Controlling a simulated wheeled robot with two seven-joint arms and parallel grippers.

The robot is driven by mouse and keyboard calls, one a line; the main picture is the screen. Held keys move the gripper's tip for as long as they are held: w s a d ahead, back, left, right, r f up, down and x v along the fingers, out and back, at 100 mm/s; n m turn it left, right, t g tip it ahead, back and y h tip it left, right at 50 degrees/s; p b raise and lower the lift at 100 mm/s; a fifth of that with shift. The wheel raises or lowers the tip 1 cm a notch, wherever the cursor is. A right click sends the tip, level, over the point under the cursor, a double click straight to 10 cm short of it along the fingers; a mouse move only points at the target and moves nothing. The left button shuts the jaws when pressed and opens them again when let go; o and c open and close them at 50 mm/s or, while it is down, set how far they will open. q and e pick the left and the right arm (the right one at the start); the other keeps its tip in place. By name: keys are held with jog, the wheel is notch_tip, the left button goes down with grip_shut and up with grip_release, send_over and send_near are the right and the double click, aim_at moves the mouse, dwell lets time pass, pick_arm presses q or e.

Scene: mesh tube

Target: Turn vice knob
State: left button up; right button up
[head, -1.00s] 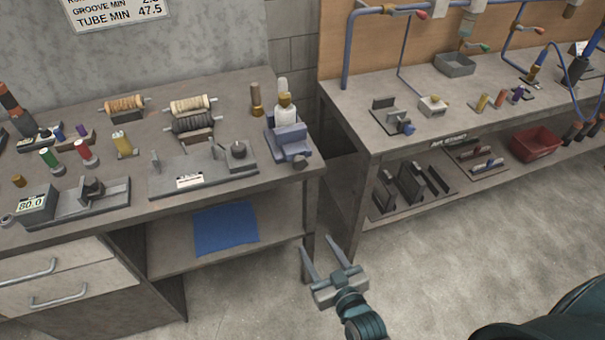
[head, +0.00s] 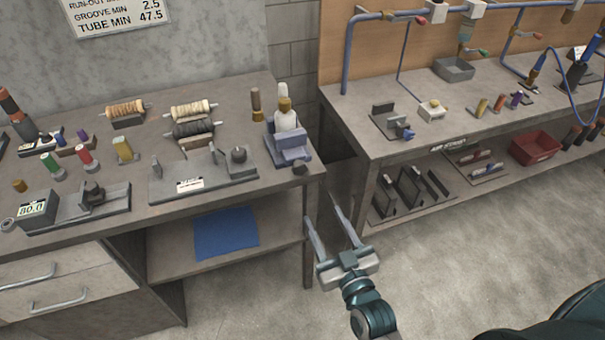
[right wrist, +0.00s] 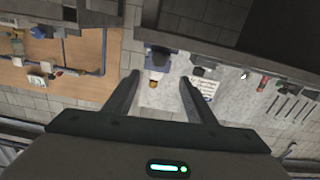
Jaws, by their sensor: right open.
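The blue-grey vice (head: 291,150) sits at the front right corner of the left bench, with its small dark round knob (head: 299,168) at the bench's front edge. A white bottle-like piece with a brown cap (head: 286,116) stands upright at the vice; I cannot tell whether it is clamped. My right gripper (head: 322,207) is open and empty, below and in front of the knob and apart from it. In the right wrist view the vice (right wrist: 157,57) shows beyond the open fingers (right wrist: 160,78); the knob is too small to make out there. My left gripper is not in view.
The left bench (head: 232,95) holds spools, a fixture plate (head: 204,178) and a gauge block (head: 38,208). Its lower shelf carries a blue cloth (head: 226,232). The right bench (head: 360,138) stands across a narrow gap. The floor (head: 450,270) in front is clear.

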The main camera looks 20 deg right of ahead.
aim_at(301, 172)
jog(key=w+p, duration=0.1)
jog(key=w, duration=0.4)
jog(key=w+p, duration=0.1)
jog(key=w, duration=0.5)
jog(key=w+p, duration=0.2)
jog(key=w, duration=0.3)
jog(key=shift+w+a, duration=0.15)
jog(key=shift+a, duration=0.1)
jog(key=c, duration=1)
